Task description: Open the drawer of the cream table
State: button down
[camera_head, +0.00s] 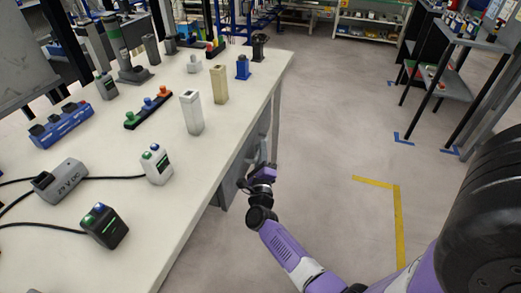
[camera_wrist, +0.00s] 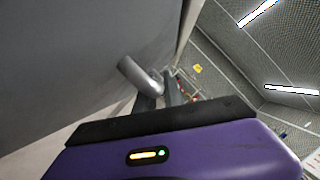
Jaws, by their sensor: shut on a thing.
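The cream table (camera_head: 238,100) fills the left of the head view. Its grey drawer (camera_head: 236,178) shows under the tabletop on the right side, partly hidden by my arm. In the wrist view the grey drawer front (camera_wrist: 80,60) fills the left, with a metal bar handle (camera_wrist: 138,76) standing out from it. My gripper (camera_head: 262,177) is at the drawer front in the head view. In the wrist view its dark fingers (camera_wrist: 160,92) are at the handle's end and shut on it. The drawer's gap, if any, cannot be made out.
On the tabletop stand a white block (camera_head: 191,112), a tan block (camera_head: 219,85), a blue connector (camera_head: 242,67), a button strip (camera_head: 148,107) and cabled boxes. The floor (camera_head: 320,150) to the right is clear. A dark shelf rack (camera_head: 445,75) stands at the far right.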

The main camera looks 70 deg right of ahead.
jog(key=s+d+b, duration=0.1)
jog(key=s+b, duration=0.3)
jog(key=s, duration=1.8)
jog(key=shift+s+d+b, duration=0.2)
jog(key=shift+d+b, duration=0.15)
jog(key=shift+b, duration=0.05)
jog(key=shift+f, duration=0.1)
jog(key=c, duration=1.7)
grip_release()
jog(key=shift+a, duration=0.1)
jog(key=v, duration=0.7)
jog(key=shift+s+a+f, duration=0.1)
jog(key=shift+s+a, duration=0.1)
jog(key=shift+a, duration=0.05)
